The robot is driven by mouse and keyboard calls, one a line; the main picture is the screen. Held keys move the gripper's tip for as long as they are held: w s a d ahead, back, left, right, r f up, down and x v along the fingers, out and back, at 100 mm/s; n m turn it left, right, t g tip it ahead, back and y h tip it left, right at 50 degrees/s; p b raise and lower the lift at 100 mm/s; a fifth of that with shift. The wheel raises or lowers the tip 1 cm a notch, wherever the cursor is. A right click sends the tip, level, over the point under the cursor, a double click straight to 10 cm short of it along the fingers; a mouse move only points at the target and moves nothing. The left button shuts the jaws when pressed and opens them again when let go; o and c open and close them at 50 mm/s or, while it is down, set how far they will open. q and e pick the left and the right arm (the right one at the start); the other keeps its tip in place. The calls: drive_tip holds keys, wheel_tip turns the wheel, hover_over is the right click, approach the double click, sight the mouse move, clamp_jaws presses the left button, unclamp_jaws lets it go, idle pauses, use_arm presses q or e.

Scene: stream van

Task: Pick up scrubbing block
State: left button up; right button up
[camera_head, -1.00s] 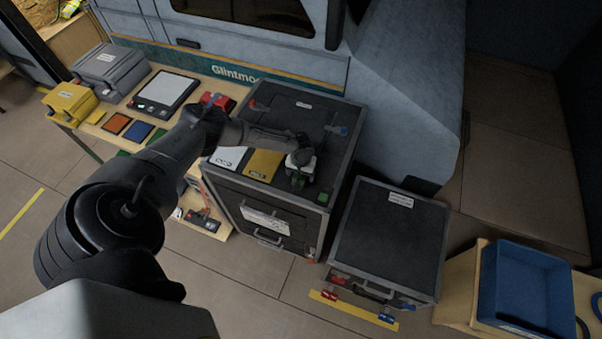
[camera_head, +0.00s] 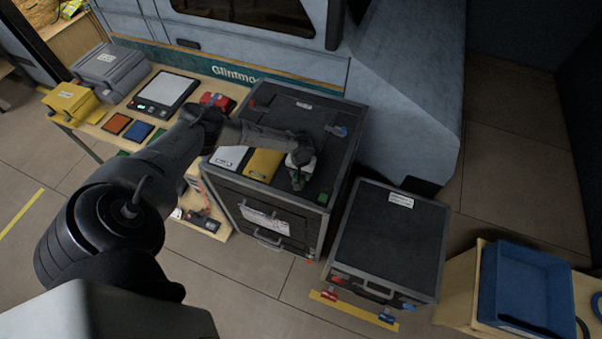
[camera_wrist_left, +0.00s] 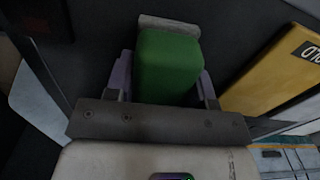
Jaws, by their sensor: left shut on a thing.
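The scrubbing block is a green block (camera_wrist_left: 168,65) with a grey layer on its far side, seen in the left wrist view between the two fingers. In the head view a little of its green (camera_head: 297,182) shows under my left gripper (camera_head: 298,176), above the top of the dark case (camera_head: 283,110). My left gripper (camera_wrist_left: 163,80) is shut on the block, with one finger on each side. I cannot tell whether the block touches the case top. My right gripper is not in view.
A yellow box (camera_head: 264,164) and a white box (camera_head: 228,158) lie on the case top left of my gripper. A small green piece (camera_head: 323,198) sits near its front edge. A lower dark case (camera_head: 390,240) and a blue tray (camera_head: 525,290) stand to the right.

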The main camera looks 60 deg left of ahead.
use_arm(q)
drive_tip(key=shift+r, duration=0.45)
wheel_tip(320, 180, up, 3)
drive_tip(key=w+d+r+b, duration=0.1)
drive_tip(key=w+d+r, duration=0.5)
drive_tip(key=w+d, duration=0.2)
drive_tip(key=shift+d+r+b, duration=0.2)
drive_tip(key=shift+r+b, duration=0.15)
